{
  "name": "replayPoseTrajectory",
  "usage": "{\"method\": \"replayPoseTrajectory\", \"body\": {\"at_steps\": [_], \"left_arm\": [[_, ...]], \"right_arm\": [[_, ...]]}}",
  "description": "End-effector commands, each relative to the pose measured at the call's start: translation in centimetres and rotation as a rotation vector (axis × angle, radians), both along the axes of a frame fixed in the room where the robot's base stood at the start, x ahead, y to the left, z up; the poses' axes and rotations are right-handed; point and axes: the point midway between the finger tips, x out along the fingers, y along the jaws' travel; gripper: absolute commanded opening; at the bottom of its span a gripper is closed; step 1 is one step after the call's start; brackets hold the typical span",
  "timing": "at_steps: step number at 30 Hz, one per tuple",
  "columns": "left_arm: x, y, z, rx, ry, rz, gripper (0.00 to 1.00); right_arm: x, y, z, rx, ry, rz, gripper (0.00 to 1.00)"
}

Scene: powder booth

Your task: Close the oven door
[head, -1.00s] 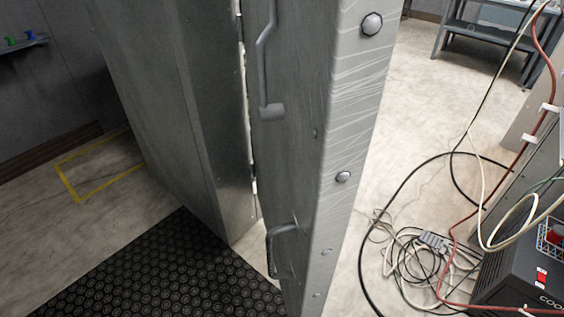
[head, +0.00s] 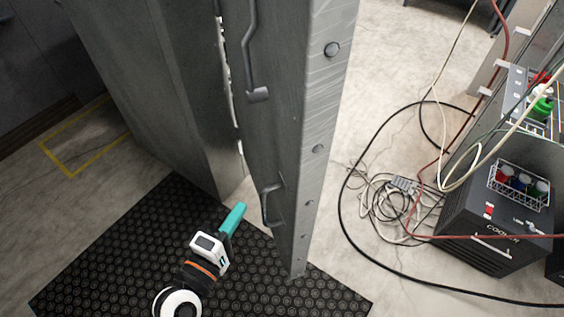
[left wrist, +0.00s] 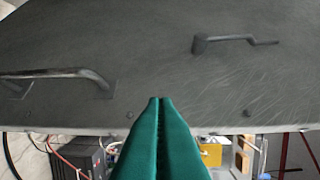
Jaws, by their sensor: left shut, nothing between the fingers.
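The oven door (head: 283,130) is a tall grey metal slab standing open, its bolted edge facing right. It carries an upper bent handle (head: 253,60) and a lower loop handle (head: 268,205). The oven body (head: 150,90) stands behind it to the left. My left gripper (head: 236,215) is shut and empty, its teal fingers low and left of the lower handle, apart from it in the picture. In the left wrist view the shut fingers (left wrist: 160,105) point toward the door face (left wrist: 150,60), with a handle on either side. Whether they touch the door cannot be told. My right gripper is not in view.
A black studded mat (head: 110,265) covers the floor in front. Right of the door lie tangled cables (head: 385,200) and a black cooler unit (head: 490,240) with a basket of bottles (head: 520,183). A yellow floor marking (head: 85,150) is at the left.

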Motion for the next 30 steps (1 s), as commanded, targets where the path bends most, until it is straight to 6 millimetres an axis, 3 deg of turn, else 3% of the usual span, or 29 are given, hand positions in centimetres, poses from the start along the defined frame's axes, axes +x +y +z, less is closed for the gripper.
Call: {"method": "replayPoseTrajectory", "body": {"at_steps": [3, 8, 20, 24, 30], "left_arm": [[0.1, -0.1, 1.7, -0.037, -0.013, -0.002, 0.00], [1.7, -0.9, 1.9, -0.039, -0.014, -0.001, 0.00], [9.2, -4.6, 2.0, -0.035, -0.015, -0.002, 0.00], [9.7, -6.7, 1.8, -0.035, -0.013, -0.002, 0.00], [10.1, -8.0, 1.6, -0.033, -0.012, -0.001, 0.00]], "right_arm": [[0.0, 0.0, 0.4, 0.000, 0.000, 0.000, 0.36], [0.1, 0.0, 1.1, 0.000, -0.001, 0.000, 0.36], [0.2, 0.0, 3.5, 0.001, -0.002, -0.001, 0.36], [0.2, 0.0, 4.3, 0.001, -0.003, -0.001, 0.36], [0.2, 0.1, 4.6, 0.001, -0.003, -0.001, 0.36]]}}
